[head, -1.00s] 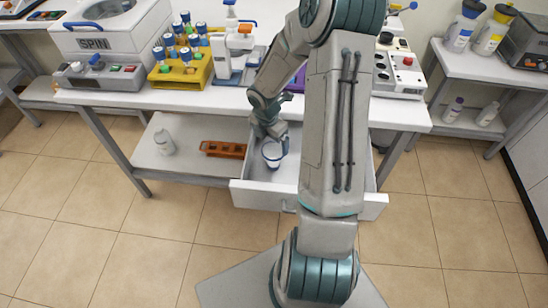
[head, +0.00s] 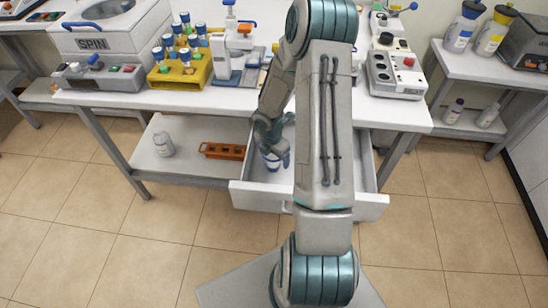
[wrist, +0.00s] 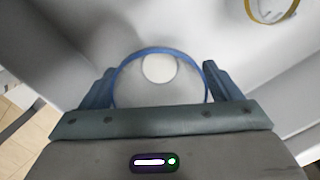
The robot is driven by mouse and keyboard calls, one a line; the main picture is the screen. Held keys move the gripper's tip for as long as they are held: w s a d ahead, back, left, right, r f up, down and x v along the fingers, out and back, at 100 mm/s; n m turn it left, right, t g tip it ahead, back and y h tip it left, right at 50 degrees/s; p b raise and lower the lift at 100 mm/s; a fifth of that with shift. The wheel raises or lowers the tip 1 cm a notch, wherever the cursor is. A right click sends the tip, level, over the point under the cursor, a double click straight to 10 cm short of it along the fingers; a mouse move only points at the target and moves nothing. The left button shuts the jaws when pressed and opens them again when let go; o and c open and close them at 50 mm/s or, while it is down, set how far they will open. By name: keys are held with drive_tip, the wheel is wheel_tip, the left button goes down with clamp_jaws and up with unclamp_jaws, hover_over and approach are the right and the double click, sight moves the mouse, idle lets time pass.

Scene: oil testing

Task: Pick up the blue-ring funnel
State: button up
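The blue-ring funnel (head: 271,164) is in the open drawer (head: 250,196) under the table, partly covered by my gripper. In the wrist view the funnel (wrist: 158,90) shows its blue rim and pale inside, seen from above. My gripper (head: 275,152) is lowered into the drawer at the funnel. In the wrist view my gripper (wrist: 160,88) is open, with one finger on each side of the rim. I cannot tell whether either finger touches it.
A yellow-rimmed round thing (wrist: 270,8) lies near the funnel. The tabletop above holds a yellow tube rack (head: 180,74) and a red-button device (head: 396,72).

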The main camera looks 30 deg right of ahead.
drive_tip(key=c, duration=0.7)
drive_tip(key=shift+o, duration=0.2)
drive_tip(key=shift+r, duration=0.1)
